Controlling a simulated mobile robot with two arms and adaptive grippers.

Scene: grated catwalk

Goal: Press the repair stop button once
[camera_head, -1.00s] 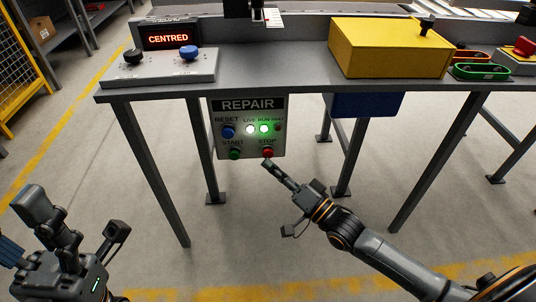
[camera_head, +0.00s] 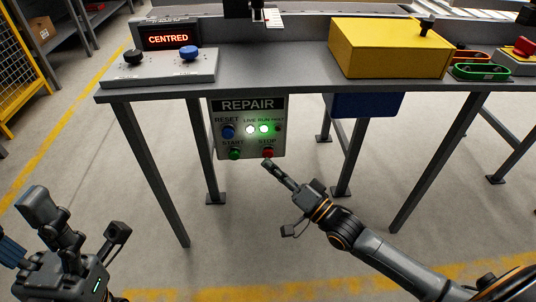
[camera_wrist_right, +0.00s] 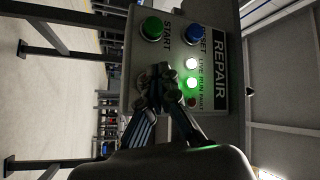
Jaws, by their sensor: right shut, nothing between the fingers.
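The grey REPAIR panel (camera_head: 243,107) hangs under the front edge of the table. Its red STOP button (camera_head: 268,152) is at the lower right, beside the green START button (camera_head: 235,154). My right gripper (camera_head: 268,164) is shut and empty, its fingertips just below and in front of STOP. I cannot tell whether they touch it. In the right wrist view the fingers (camera_wrist_right: 160,88) hide STOP, while START (camera_wrist_right: 153,28) shows clear. My left gripper (camera_head: 40,205) is at the lower left, far from the panel; its opening is unclear.
The white LIVE and green RUN (camera_head: 264,129) lamps are lit. The blue RESET button (camera_head: 228,132) sits above START. A table leg (camera_head: 203,150) stands left of the panel, and a blue box (camera_head: 365,104) hangs to its right. A yellow box (camera_head: 388,48) is on the table.

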